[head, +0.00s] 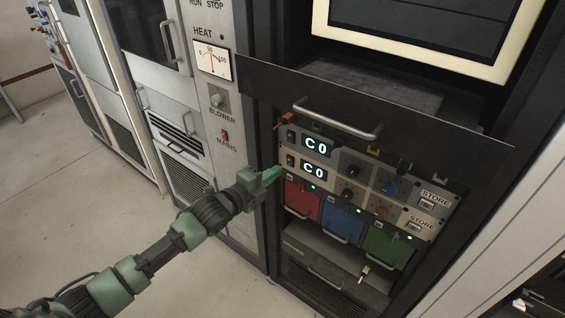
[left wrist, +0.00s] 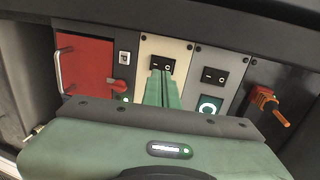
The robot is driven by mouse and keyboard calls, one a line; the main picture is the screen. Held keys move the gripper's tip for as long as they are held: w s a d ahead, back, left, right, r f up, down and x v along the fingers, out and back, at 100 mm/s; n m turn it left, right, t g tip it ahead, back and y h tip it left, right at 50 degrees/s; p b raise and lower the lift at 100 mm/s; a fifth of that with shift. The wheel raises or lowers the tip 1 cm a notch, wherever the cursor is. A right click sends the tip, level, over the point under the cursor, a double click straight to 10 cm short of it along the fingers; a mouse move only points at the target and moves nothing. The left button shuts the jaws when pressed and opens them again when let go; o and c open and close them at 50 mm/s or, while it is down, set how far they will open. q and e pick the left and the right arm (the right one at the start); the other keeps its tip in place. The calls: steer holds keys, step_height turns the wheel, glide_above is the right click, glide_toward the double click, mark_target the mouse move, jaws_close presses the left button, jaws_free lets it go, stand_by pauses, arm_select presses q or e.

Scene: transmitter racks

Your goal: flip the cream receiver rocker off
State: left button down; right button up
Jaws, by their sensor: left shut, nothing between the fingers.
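The cream receiver (head: 329,185) is the lower of two receiver rows in the dark rack, with a lit C0 display (head: 313,170). Its black rocker (head: 291,160) is at its left end. In the left wrist view the cream panel (left wrist: 178,47) shows the same rocker (left wrist: 162,64), with a dash and a circle marked on it. Which side is pressed I cannot tell. My left gripper (head: 272,174) is shut and empty, its green fingertips close to the rocker. In the left wrist view the fingers (left wrist: 161,82) end right at the rocker's edge and hide the cream display; contact is unclear.
A grey receiver with its own rocker (left wrist: 214,76) sits directly alongside the cream one. Red (head: 302,200), blue (head: 341,219) and green (head: 388,245) modules with handles lie below. A metal handle (head: 335,124) sticks out above. An orange-handled part (left wrist: 268,103) protrudes nearby.

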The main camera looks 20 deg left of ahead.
mark_target(290, 160)
arm_select(q)
steer(key=shift+w+d+r+p, duration=0.1)
steer(key=shift+w+d, duration=0.15)
steer(key=shift+w, duration=0.45)
steer(key=shift+w+d+r+p, duration=0.15)
steer(key=shift+w+d, duration=0.1)
steer(key=shift+w, duration=0.4)
steer(key=shift+w+d+p, duration=0.1)
steer(key=shift+w+d, duration=0.15)
steer(key=shift+w, duration=0.45)
steer(key=shift+r, duration=0.15)
steer(key=shift+w+r+p, duration=0.2)
steer(key=shift+r+p, duration=0.15)
steer(key=shift+p, duration=0.35)
steer(key=shift+d+f+b, duration=0.1)
steer(key=shift+f+b, duration=0.2)
steer(key=shift+f, duration=0.15)
steer(key=shift+s, duration=0.15)
